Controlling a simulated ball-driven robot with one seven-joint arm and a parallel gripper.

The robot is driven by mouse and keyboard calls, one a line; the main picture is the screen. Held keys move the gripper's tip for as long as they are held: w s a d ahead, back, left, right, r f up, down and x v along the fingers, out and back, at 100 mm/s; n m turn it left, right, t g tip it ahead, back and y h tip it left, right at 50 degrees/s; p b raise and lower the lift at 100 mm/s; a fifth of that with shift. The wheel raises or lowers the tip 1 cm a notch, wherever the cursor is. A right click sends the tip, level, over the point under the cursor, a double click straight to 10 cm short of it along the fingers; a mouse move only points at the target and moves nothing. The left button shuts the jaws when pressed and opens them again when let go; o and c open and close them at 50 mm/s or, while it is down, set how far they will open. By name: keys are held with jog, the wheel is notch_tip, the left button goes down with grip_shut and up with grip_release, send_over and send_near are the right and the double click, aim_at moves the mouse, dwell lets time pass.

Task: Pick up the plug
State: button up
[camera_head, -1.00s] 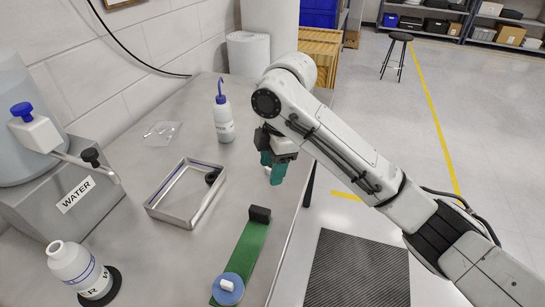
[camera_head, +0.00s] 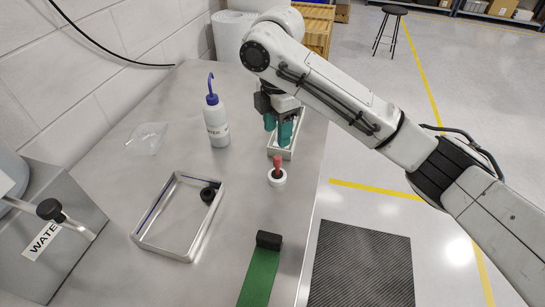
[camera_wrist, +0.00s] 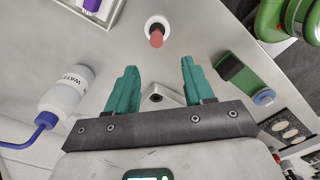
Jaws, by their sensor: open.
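A red plug-like piece (camera_head: 277,162) stands upright in a white round base (camera_head: 277,179) near the table's right edge. In the wrist view the red piece (camera_wrist: 156,38) and its white base (camera_wrist: 153,22) lie beyond the fingertips, near the top middle. My gripper (camera_head: 278,128) has teal fingers and is open and empty. In the head view it hangs beyond the red piece, over a small metal holder (camera_head: 288,153). In the wrist view my gripper (camera_wrist: 159,66) has its fingers wide apart, with a grey metal corner with a dark hole (camera_wrist: 155,97) between them.
A white wash bottle (camera_head: 217,130) stands left of my gripper. A metal tray (camera_head: 145,228) with a black round part (camera_head: 209,192) lies nearer. Bare table surrounds the red piece.

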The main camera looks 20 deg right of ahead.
send_over(278, 157)
jog(key=f, duration=0.5)
jog(key=shift+s+a+f, duration=0.1)
jog(key=shift+s+a, duration=0.1)
jog(key=shift+a, duration=0.05)
jog(key=shift+w+d+f+p, duration=0.1)
jog(key=shift+f+p, duration=0.2)
jog(key=shift+f, duration=1.05)
jog(key=shift+w+d+f+p, duration=0.1)
jog(key=shift+f+p, duration=0.15)
jog(key=shift+f, duration=1.05)
jog(key=shift+c, duration=0.3)
grip_shut()
